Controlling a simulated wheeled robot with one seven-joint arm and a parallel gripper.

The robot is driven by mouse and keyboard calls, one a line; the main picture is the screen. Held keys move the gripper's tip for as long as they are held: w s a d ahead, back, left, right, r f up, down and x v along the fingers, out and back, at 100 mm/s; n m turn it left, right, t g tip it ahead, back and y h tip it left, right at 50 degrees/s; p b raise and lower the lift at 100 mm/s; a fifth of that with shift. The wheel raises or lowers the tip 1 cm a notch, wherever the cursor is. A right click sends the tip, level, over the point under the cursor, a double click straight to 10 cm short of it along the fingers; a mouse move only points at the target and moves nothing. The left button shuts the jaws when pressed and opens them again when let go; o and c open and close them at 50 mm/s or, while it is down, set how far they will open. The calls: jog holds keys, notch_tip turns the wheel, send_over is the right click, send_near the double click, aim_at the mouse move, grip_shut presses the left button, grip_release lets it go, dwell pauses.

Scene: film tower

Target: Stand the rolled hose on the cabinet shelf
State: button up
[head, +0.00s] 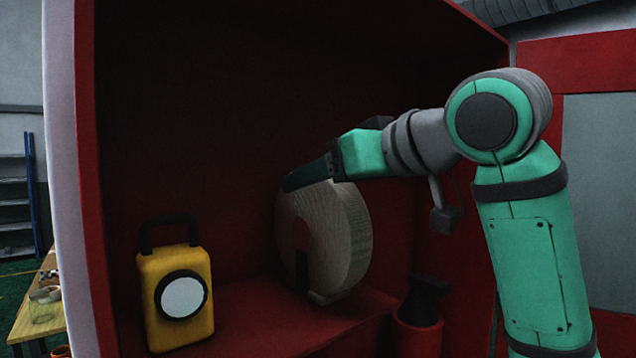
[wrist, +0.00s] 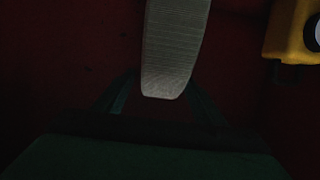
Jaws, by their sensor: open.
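The rolled hose (head: 345,235) is a pale, ribbed disc standing upright on its edge on the red cabinet shelf (head: 262,325). In the wrist view the hose (wrist: 172,50) shows as a pale band coming down between the fingers. My gripper (head: 305,178) is at the top of the hose in the head view. Its two dark fingers (wrist: 158,92) are spread, one on each side of the hose, with visible gaps. The far side of the hose is hidden.
A yellow lamp (head: 175,280) with a black handle stands left on the shelf; it also shows in the wrist view (wrist: 287,35). A red extinguisher-like object (head: 416,330) with a black top is at the right. The cabinet's side wall (head: 88,190) bounds the left.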

jog(key=v, duration=1)
jog(key=shift+s+d, duration=0.2)
jog(key=shift+s, duration=0.1)
jog(key=shift+w+d+r, duration=0.1)
